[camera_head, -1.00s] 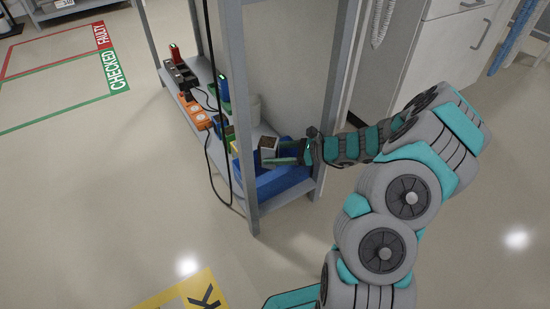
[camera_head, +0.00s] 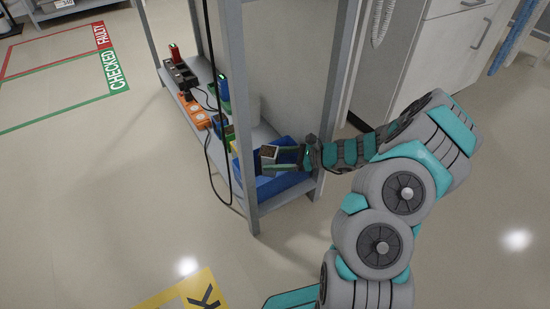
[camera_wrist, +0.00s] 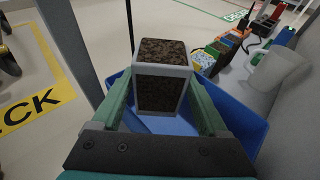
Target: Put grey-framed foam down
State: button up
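The grey-framed foam (camera_wrist: 161,92) is a small block with a pale grey frame and dark speckled foam faces. In the wrist view it sits between the two green fingers of my gripper (camera_wrist: 160,100), which touch its sides. It is above the blue bin (camera_wrist: 240,118); I cannot tell whether it touches the bin's floor. In the head view the foam (camera_head: 269,153) is at the tips of my gripper (camera_head: 272,158), inside the shelf frame and over the blue bin (camera_head: 285,182).
The shelf's front post (camera_head: 237,120) stands close to my gripper. A black cable (camera_head: 212,165) hangs beside it. A yellow floor marking (camera_head: 190,290) lies in front.

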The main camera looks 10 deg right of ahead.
jog(key=shift+o, duration=0.2)
jog(key=shift+r, duration=0.3)
jog(key=p+v, duration=0.2)
jog(key=v, duration=1)
jog(key=shift+r, duration=0.3)
